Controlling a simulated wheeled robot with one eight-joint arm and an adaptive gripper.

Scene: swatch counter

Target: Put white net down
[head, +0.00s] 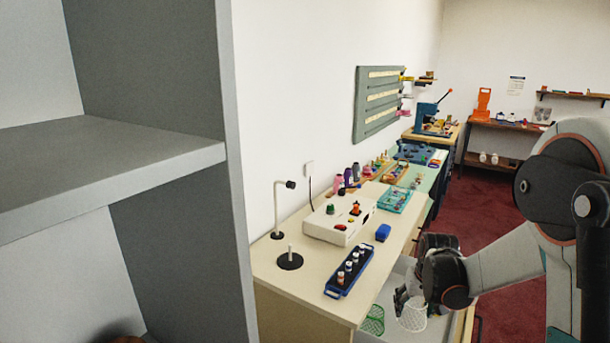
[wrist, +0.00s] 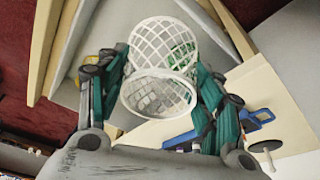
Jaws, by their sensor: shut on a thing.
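The white net (head: 412,316), an open mesh cup, is held in my gripper (head: 402,298) beside the counter, over an open grey drawer (head: 396,282). In the wrist view the white net (wrist: 158,95) sits between the two green-sided fingers of my gripper (wrist: 160,72), which are shut on it. A green net (head: 373,320) is just left of the white net in the head view. It shows partly behind the white mesh in the wrist view (wrist: 184,56). Whether the white net touches the drawer floor, I cannot tell.
A grey shelf unit (head: 110,160) fills the left. Red floor (head: 500,250) lies open beyond the counter.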

